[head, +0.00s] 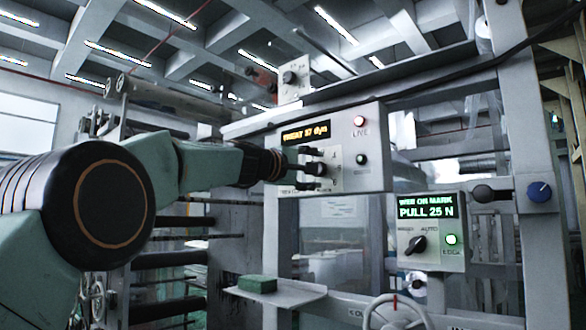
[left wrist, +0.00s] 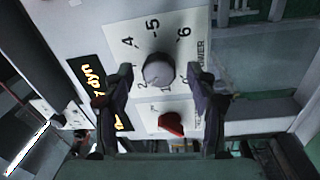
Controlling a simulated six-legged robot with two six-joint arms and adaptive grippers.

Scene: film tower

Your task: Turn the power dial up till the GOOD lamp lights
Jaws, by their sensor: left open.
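The power dial is a round grey knob (left wrist: 158,70) on a white plate marked with numbers, 4, 5 and 6 showing, and the word POWER partly hidden. Its pointer setting cannot be read. My left gripper (head: 318,163) is open in front of the panel (head: 372,176). In the left wrist view its fingers (left wrist: 158,82) stand on either side of the dial; whether they touch it cannot be told. The orange display (head: 306,133) seems to read TREAT 37 dyn. A pinkish-red lamp (head: 359,121) marked LIVE is lit. No lamp legibly marked GOOD shows.
A red knob (left wrist: 171,122) sits close beside the dial. Lower right, a box (head: 409,261) has a green PULL 25 N display and a lit green lamp (head: 451,239). A green block (head: 257,284) lies on a shelf.

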